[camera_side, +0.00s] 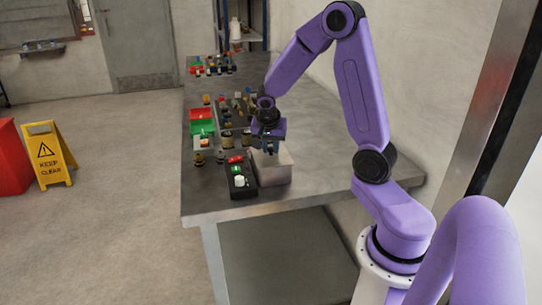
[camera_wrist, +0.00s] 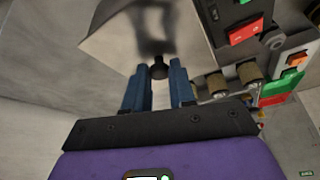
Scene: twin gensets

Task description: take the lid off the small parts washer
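The small parts washer (camera_side: 271,170) is a pale grey box at the near edge of the bench. In the wrist view its lid (camera_wrist: 120,30) is a shiny grey plate with a dark reflection, carrying a small black knob (camera_wrist: 159,69). My gripper (camera_side: 270,150) is above the washer, pointing down. In the wrist view its blue fingers (camera_wrist: 158,72) are open, with the knob between their tips and a visible gap on each side. I cannot tell exactly how far the tips are above the lid.
A black control box (camera_side: 240,188) with red, green and white parts stands just left of the washer. Genset panels with a green block (camera_side: 202,128) and several small parts lie behind it. The bench (camera_side: 320,150) is clear to the right. A yellow sign (camera_side: 48,153) stands on the floor.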

